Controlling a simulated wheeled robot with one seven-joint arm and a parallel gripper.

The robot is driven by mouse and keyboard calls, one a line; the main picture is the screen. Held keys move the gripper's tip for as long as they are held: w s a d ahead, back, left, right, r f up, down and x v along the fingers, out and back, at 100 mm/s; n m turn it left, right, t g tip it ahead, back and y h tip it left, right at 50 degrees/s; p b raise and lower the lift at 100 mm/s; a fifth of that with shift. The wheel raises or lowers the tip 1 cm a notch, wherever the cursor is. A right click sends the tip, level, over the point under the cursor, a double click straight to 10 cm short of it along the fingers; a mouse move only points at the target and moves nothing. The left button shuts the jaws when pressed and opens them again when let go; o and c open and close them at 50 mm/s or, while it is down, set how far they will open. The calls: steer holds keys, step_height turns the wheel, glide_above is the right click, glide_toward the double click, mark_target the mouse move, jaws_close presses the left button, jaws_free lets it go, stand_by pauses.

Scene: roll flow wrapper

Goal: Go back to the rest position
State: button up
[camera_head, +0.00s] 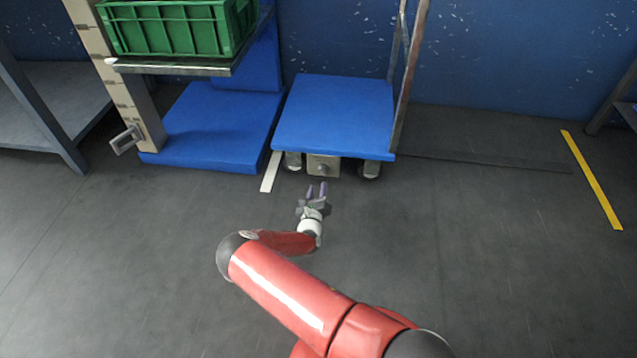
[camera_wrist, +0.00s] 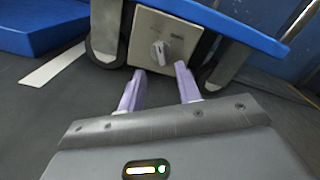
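My gripper (camera_head: 317,190) is in front of the blue platform cart in the head view, over the dark floor. In the wrist view, the two purple fingers of my gripper (camera_wrist: 160,85) stand apart with nothing between them. A metal box with a grey knob (camera_wrist: 160,53) sits under the cart's deck, ahead of the fingertips. The box (camera_head: 323,166) also shows in the head view, between the cart's wheels. The fingers look apart from the knob, but the exact gap is hard to tell.
The blue cart deck (camera_head: 335,115) has an upright metal frame (camera_head: 407,75) on its right. At left, a green crate (camera_head: 170,28) sits on a raised shelf above a blue base (camera_head: 215,130). A grey table (camera_head: 50,100) stands far left. The floor at right is clear, with a yellow stripe (camera_head: 592,180).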

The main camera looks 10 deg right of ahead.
stand_by(0.5)
steer(key=s+d+r+m+g+h+p, duration=0.1)
steer(key=s+d+r+m+g+h, duration=0.3)
steer(key=r+m, duration=0.5)
steer(key=s+d+r+m+g+h+p, duration=0.15)
steer(key=s+d+r+m+g, duration=0.4)
steer(key=r, duration=0.65)
steer(key=s+d+r+m+g+h+p, duration=0.2)
steer(key=d+r+m+g, duration=0.3)
steer(key=r+m, duration=0.5)
steer(key=s+a+r+m+t+y+p, duration=0.1)
steer(key=s+a+r+m+y, duration=0.3)
steer(key=s+r, duration=0.4)
steer(key=s+a+r+m+t+y+p, duration=0.1)
steer(key=s+a+r+m+y+p, duration=0.2)
steer(key=s+r, duration=0.5)
steer(key=s+a+r+m+t+y+p, duration=0.1)
steer(key=s+a+r+m+y+p, duration=0.1)
steer(key=s+a+r+m+y, duration=0.3)
steer(key=s+r+m+y, duration=0.1)
steer(key=s+r, duration=0.3)
steer(key=s, duration=0.5)
steer(key=shift+m, duration=0.55)
